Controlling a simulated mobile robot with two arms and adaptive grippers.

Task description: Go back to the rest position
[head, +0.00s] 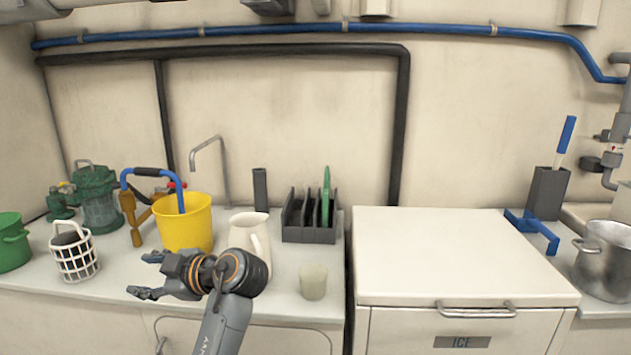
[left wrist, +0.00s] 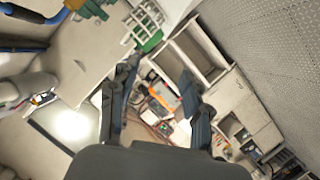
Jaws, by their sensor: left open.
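My left gripper (head: 147,275) is open and empty in the head view. It hangs in front of the yellow bucket (head: 184,225), its fingers pointing left over the counter's front edge. In the left wrist view its two open fingers (left wrist: 158,100) have nothing between them but the distant floor area and open lockers. A white pitcher (head: 246,232) stands just behind the arm, partly hidden by it. My right gripper is not in view.
A white basket (head: 75,256) and a green pot (head: 12,243) stand at left. A pale cup (head: 313,281) stands right of my arm, near a dark rack (head: 309,234). The ice box lid (head: 441,256) is clear. A steel pot (head: 604,262) stands far right.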

